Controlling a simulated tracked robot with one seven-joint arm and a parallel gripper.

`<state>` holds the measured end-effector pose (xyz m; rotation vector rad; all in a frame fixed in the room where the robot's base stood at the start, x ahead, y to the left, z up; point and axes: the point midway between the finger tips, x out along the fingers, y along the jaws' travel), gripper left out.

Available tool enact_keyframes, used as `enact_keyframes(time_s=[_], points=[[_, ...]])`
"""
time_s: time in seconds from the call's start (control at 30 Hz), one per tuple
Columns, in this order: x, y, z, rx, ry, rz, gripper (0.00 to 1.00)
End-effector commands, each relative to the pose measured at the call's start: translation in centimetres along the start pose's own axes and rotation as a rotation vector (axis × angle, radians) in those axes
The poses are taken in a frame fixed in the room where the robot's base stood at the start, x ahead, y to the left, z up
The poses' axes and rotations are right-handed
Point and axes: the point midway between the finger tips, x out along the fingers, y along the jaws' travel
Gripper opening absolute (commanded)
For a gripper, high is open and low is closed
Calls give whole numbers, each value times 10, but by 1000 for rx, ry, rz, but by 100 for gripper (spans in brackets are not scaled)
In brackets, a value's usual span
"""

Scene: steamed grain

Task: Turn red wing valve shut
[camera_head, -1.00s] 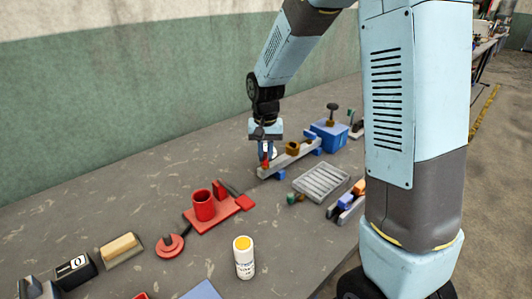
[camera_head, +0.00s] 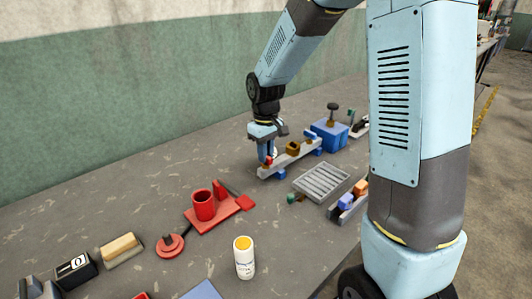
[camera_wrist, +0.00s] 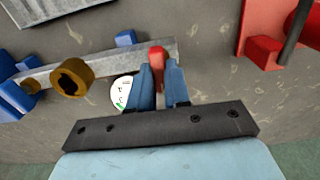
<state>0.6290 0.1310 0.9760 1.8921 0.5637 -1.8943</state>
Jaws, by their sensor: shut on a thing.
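The red wing valve (camera_wrist: 157,57) shows in the wrist view at one end of a grey bar (camera_wrist: 110,62). The blue fingers of my gripper (camera_wrist: 157,75) are on either side of it and shut on it. In the head view my gripper (camera_head: 266,157) points down at the near left end of the bar (camera_head: 305,158), with a bit of the red valve (camera_head: 269,161) showing. A white round dial (camera_wrist: 120,93) with dark marks lies beside the fingers, partly hidden by them. The fingers hide much of the valve's wing.
A brass-coloured ring (camera_head: 292,148) stands on the bar. A blue box (camera_head: 330,134) with a dark knob is behind it. A grey slatted tray (camera_head: 321,181) lies in front. A red fixture (camera_head: 222,212) and a white bottle (camera_head: 244,260) stand nearer, with bare bench between.

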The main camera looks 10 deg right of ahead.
Motion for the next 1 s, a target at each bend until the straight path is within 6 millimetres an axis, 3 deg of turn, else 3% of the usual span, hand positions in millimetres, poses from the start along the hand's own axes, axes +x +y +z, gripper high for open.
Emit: enact_keyframes(time_s=[0.57,0.6,0.83,1.0], points=[[-1,2,-1,-30,5,3,0],[-1,2,-1,-30,5,3,21],[-1,1,-1,-30,2,2,43],[0,0,0,-30,1,1,43]])
